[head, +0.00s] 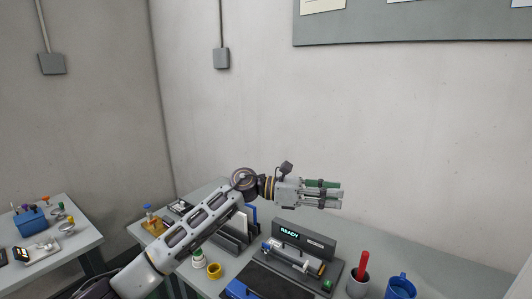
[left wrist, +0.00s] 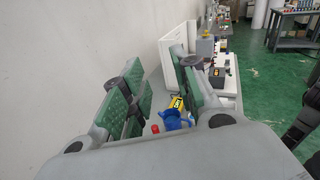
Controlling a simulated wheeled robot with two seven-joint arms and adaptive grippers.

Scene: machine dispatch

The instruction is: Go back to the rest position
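My left arm reaches in from the lower left of the head view, and my left gripper (head: 334,194) is up in the air over the back of the workbench, pointing right. In the left wrist view its two green-padded fingers (left wrist: 160,88) stand apart with nothing held between them. Below it in the head view is a dark grey device (head: 318,247) with a lit "READY" display. My right gripper is in neither view.
A side table (head: 85,238) stands left. The wall (head: 400,130) is behind.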

